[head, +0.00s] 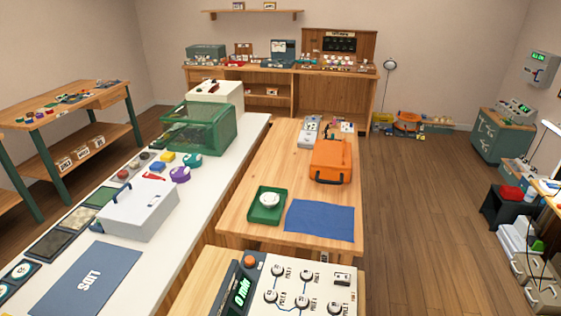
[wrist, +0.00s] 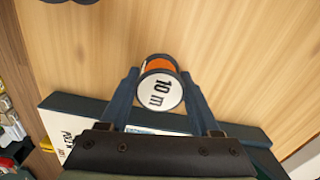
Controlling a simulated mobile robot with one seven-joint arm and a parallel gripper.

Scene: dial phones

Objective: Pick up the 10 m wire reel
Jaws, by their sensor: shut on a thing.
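The 10 m wire reel (wrist: 161,93) shows in the wrist view, with a white end face marked "10 m" and orange wire behind it. My gripper (wrist: 160,76) is shut on it, with one dark blue finger at each side of the reel. A wooden surface lies behind the reel, and I cannot tell whether the reel touches it. I cannot make out my gripper or this reel in the head view.
In the wrist view a dark teal case edge (wrist: 75,103) lies under the fingers, and small items sit at the left. In the head view, the middle wooden table holds an orange case (head: 330,160), a green tray (head: 256,217) and a blue mat (head: 320,220).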

